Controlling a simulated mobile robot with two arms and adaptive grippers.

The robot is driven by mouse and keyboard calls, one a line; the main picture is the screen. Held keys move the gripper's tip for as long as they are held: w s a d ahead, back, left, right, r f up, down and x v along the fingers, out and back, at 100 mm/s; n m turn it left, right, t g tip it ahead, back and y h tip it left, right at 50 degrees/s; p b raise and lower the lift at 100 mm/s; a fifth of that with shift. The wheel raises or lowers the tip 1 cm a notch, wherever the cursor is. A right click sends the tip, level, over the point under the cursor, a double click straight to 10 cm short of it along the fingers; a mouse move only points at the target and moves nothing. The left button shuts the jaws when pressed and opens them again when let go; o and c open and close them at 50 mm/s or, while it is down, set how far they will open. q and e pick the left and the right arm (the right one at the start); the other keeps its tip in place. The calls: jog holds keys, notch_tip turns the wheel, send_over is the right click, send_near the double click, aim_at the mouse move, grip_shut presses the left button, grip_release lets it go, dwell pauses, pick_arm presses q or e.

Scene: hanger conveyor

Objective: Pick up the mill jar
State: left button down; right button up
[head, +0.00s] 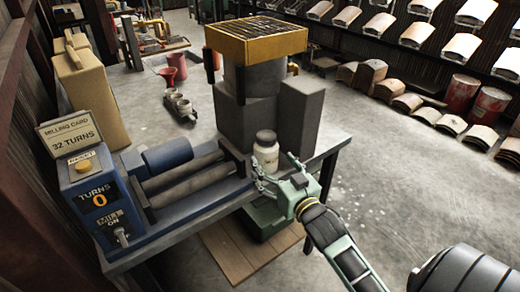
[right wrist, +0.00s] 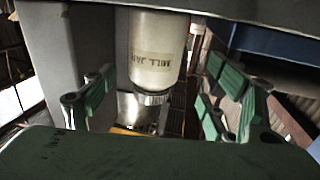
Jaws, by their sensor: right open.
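The mill jar (head: 266,158) is a cream jar with a pale lid. It stands upright at the table's right side, in front of the grey blocks. In the right wrist view the jar (right wrist: 155,48) appears upside down, with its "MILL JAR" label readable. My right gripper (head: 273,171) is open, with one finger on each side of the jar's front. In the wrist view the green fingers (right wrist: 160,78) flank the jar with gaps on both sides. I cannot tell how far the jar reaches between them. My left gripper is not in view.
A blue roller mill (head: 165,157) with "TURNS 0" and a "32 TURNS" milling card stands left of the jar. Grey blocks (head: 300,115) and a yellow-framed grate (head: 256,40) rise close behind it. Open floor (head: 420,190) lies to the right.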

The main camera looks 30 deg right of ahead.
aim_at(266, 148)
jog(key=shift+w+d+r, duration=0.1)
jog(key=shift+w+r, duration=0.1)
jog(key=shift+w, duration=0.25)
jog(key=shift+w+d+r, duration=0.15)
jog(key=shift+w+d, duration=0.1)
jog(key=shift+w, duration=0.3)
jog(key=w, duration=0.2)
jog(key=w+p, duration=0.1)
jog(key=shift+w+d, duration=0.35)
jog(key=shift+d, duration=0.05)
jog(key=shift+w, duration=0.25)
jog(key=c, duration=1.9)
jog(key=shift+r, duration=0.3)
jog(key=shift+c, duration=0.3)
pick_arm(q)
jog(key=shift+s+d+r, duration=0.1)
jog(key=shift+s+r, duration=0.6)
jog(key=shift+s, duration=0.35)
pick_arm(e)
notch_tip(266, 148, up, 9)
jog(key=shift+r, duration=0.2)
